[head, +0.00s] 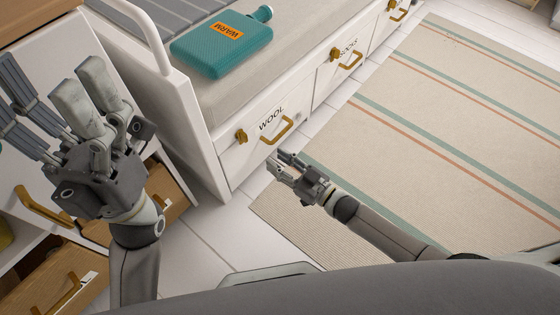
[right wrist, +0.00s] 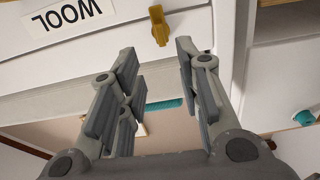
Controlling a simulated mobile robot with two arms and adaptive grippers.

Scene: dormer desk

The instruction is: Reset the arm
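My right gripper (head: 279,163) is in front of the white drawer labelled WOOL (head: 238,157), near its gold handle (head: 276,131). In the right wrist view my right gripper (right wrist: 157,48) has its fingers spread with nothing between them; the WOOL label (right wrist: 68,15) appears upside down beyond them. My left gripper (head: 48,78) is raised at the left with its fingers pointing up, spread apart and empty.
A teal bottle marked WARM (head: 222,45) lies on the cushioned bench (head: 195,88). Wooden drawers (head: 50,280) stand open at lower left, near my left arm. A striped rug (head: 440,130) covers the floor at right. White tiles (head: 210,240) between are clear.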

